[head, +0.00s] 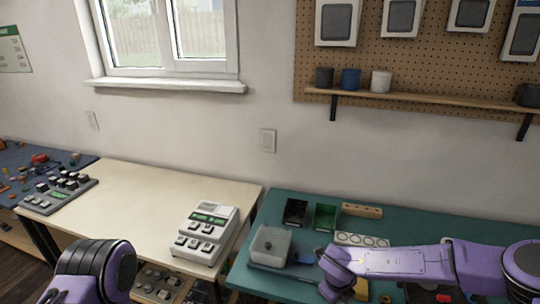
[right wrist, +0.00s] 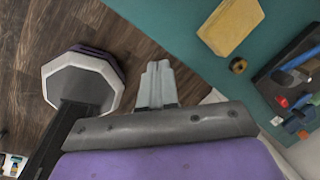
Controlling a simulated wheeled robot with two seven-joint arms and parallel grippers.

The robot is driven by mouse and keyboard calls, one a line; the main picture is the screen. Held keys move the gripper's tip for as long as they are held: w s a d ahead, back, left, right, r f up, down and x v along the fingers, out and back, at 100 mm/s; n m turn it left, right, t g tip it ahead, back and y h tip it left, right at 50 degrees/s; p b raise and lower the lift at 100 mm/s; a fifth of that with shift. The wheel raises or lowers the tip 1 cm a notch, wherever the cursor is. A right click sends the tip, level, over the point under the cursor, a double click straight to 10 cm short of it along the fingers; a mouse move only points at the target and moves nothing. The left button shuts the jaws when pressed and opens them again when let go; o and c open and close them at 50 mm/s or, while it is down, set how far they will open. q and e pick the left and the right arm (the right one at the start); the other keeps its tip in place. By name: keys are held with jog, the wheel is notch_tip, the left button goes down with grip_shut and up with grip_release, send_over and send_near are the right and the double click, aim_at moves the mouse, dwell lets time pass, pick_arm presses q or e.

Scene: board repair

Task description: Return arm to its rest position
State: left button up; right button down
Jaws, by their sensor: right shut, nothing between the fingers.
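My right arm (head: 400,261), purple, comes in from the right over the green workbench (head: 262,206) in the head view. It bends down at its wrist near the bench's front, and its fingers cannot be made out there. In the right wrist view my right gripper (right wrist: 157,84) has its pale fingers together with nothing between them. Wooden floor shows behind the fingers, next to the bench edge. My left arm (head: 95,271) shows only as a purple and black link at the lower left; its gripper is out of the picture.
A grey container (head: 270,245), a dark board (head: 296,212) and a green board (head: 325,217) lie on the bench. A yellow block (right wrist: 231,26), a small brown ring (right wrist: 238,66) and a tool tray (right wrist: 290,75) are near the right gripper. A cream table (head: 140,195) holds a keypad device (head: 207,233).

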jog(key=s+d+f+n+t+h+b, duration=0.2)
jog(key=s+f+n+t, duration=0.1)
jog(key=s+f+n, duration=1.1)
jog(key=s+d+f+n+b, duration=0.1)
jog(key=s+d+n, duration=0.3)
jog(key=s, duration=0.4)
jog(key=s+d+f+n+g+b, duration=0.1)
jog(key=s+d+n, duration=0.3)
jog(key=s, duration=0.5)
jog(key=shift+d+n+g+b, duration=0.3)
jog(key=shift+d+b, duration=0.05)
jog(key=shift+d, duration=0.45)
jog(key=shift+s, duration=0.1)
